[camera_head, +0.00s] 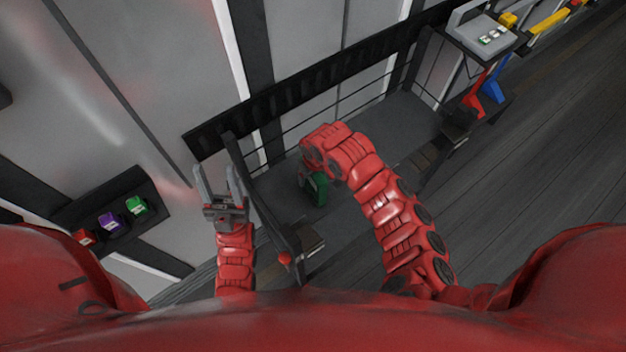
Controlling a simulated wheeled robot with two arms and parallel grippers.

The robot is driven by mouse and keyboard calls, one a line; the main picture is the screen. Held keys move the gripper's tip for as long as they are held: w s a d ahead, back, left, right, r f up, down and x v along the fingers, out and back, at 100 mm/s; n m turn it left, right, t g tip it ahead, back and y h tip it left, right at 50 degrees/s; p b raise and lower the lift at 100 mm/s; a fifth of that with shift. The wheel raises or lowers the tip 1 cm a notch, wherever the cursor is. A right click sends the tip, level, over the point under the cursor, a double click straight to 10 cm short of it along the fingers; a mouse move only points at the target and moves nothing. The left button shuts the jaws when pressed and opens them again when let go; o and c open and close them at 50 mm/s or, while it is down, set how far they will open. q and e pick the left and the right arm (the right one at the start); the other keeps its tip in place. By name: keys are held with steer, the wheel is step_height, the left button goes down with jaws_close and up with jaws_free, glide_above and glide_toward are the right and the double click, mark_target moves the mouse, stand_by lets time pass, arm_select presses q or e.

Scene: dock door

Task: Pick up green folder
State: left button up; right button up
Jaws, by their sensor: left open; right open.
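A dark green object (318,188), which looks like the green folder, stands upright on the grey platform, just below the bent end of my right arm. My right gripper (304,180) is mostly hidden under its own red wrist. Only a small grey part shows beside the green object, and I cannot tell whether it touches it. My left gripper (217,184) is open and empty, pointing up in the picture, left of the platform's railing. A brighter green item (137,206) sits in the wall rack at the left.
The dark wall rack (152,187) also holds a purple item (109,222) and a red item (83,238). A dark railing (262,208) stands between my two grippers. A grey control panel (484,38) stands at the upper right. Open dark floor lies at the right.

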steer(key=shift+f+b, duration=0.25)
steer(key=shift+b, duration=0.05)
stand_by(0.5)
jaws_close()
stand_by(0.3)
